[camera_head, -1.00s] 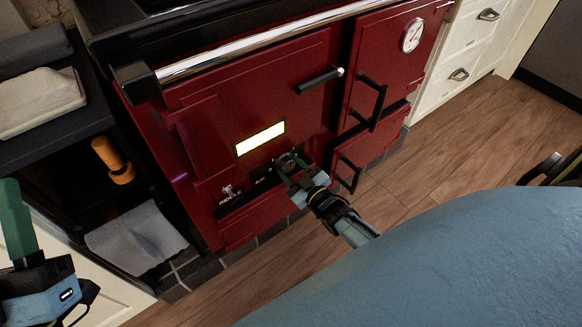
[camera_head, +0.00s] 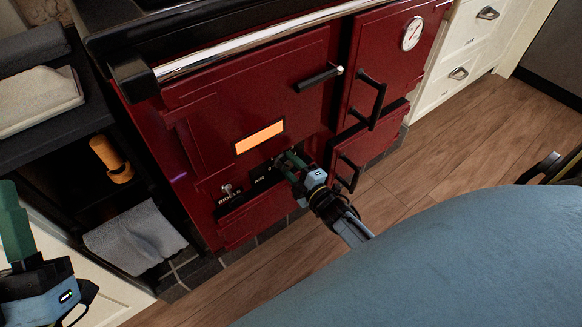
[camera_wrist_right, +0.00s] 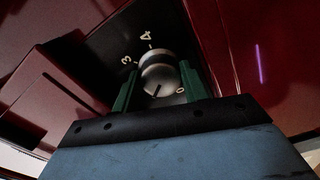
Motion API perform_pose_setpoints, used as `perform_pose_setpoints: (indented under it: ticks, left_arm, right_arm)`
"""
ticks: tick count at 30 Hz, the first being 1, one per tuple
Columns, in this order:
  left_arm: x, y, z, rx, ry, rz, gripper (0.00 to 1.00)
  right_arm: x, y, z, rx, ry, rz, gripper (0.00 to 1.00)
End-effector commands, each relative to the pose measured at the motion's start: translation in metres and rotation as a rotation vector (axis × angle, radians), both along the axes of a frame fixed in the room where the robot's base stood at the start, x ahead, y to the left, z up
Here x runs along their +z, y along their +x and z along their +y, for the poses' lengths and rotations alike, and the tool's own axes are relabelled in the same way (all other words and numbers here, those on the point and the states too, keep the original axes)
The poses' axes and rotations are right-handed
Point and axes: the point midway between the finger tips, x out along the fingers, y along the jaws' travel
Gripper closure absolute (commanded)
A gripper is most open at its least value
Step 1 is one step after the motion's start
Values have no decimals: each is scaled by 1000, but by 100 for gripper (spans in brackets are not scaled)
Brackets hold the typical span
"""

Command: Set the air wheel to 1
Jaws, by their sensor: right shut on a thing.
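The air wheel (camera_wrist_right: 158,72) is a round metal knob on a dark plate, low on the red range cooker (camera_head: 240,85). In the wrist view the numerals 3 and 4 show on its upper left and a 0 at its right. A short dark line marks its face, but I cannot tell surely which number it meets. My right gripper (camera_head: 286,160) is shut on the wheel, with green fingers on both sides in the wrist view (camera_wrist_right: 158,88). In the head view it hides most of the wheel, beside the AIR label. My left gripper (camera_head: 14,222) is at the left edge, away from the cooker.
A glowing orange window (camera_head: 260,137) is above the wheel. The riddle control (camera_head: 228,191) is to its left. Black door handles (camera_head: 370,100) stick out at the right. A steel rail (camera_head: 250,42) crosses the top. Wooden floor (camera_head: 420,165) is clear at the right.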

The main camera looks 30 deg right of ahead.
Motion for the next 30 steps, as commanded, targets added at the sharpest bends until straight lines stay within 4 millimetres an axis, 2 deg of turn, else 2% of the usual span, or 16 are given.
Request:
perform_pose_setpoints:
  ticks: [12, 28, 29, 30]
  left_arm:
    - [2, -3, 0, -1, -12, -44, 64]
    - [3, -4, 0, 0, -18, -52, 64]
    - [3, -4, 1, -1, -19, -52, 64]
    - [3, -4, 0, -1, -19, -52, 64]
  right_arm:
    - [0, -1, 0, -1, -180, -13, 79]
    - [0, -1, 0, -1, -199, -14, 79]
    - [0, -1, 0, -1, -199, -14, 54]
    - [0, -1, 0, -1, -199, -14, 49]
